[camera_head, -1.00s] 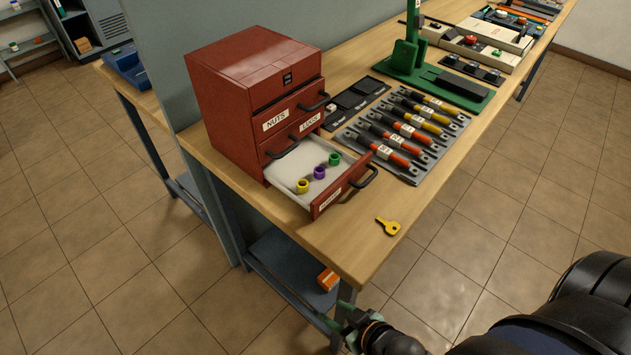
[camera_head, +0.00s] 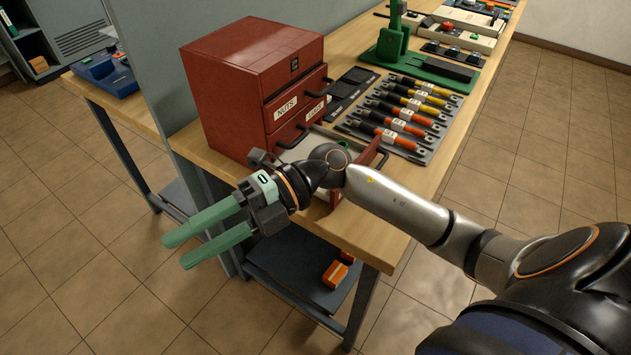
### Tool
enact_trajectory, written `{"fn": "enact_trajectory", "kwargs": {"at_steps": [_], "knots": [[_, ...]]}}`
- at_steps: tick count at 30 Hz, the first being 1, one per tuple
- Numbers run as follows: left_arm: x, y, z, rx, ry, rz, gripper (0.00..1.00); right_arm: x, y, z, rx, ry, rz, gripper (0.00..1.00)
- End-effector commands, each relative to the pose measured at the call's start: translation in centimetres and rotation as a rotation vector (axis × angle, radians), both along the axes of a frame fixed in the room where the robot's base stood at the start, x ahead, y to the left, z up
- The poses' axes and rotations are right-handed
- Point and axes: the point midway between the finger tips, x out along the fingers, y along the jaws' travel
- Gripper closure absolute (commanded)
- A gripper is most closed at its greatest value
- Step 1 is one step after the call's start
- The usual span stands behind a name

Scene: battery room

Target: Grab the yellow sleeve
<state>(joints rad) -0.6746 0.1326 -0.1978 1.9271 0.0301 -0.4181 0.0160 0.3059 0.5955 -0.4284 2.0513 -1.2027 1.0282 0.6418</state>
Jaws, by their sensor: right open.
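The open bottom drawer (camera_head: 288,154) of the red cabinet (camera_head: 245,85) is mostly covered by my right arm. The yellow sleeve is hidden behind that arm, and so is the purple one. A bit of the green sleeve (camera_head: 343,144) shows above the arm. My right gripper (camera_head: 176,251) is open and empty, its two green fingers pointing left. In the picture it lies beyond the left front edge of the bench, over the floor, left of and apart from the drawer. My left gripper is not in view.
The bench (camera_head: 365,245) holds a grey tray (camera_head: 425,158) of orange and yellow handled parts and a green stand (camera_head: 440,77). An orange box (camera_head: 335,273) lies on the shelf below. A grey panel (camera_head: 150,80) stands behind the cabinet.

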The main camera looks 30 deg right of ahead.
Motion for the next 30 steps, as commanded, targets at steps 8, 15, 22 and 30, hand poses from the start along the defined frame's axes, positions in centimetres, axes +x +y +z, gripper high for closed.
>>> {"fn": "enact_trajectory", "kwargs": {"at_steps": [8,15,22,30], "knots": [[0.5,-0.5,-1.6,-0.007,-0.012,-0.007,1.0,4.7,-13.0,-6.1,-1.026,-0.266,-0.046,0.51],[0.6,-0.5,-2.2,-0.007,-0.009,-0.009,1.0,7.7,-23.7,-2.6,-1.476,-0.245,-0.359,0.51],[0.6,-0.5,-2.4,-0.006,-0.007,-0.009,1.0,8.6,-25.8,-3.8,-1.548,-0.221,-0.429,0.51],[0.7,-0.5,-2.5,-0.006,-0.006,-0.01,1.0,10.2,-26.1,-7.8,-1.543,-0.226,-0.426,0.51]]}}
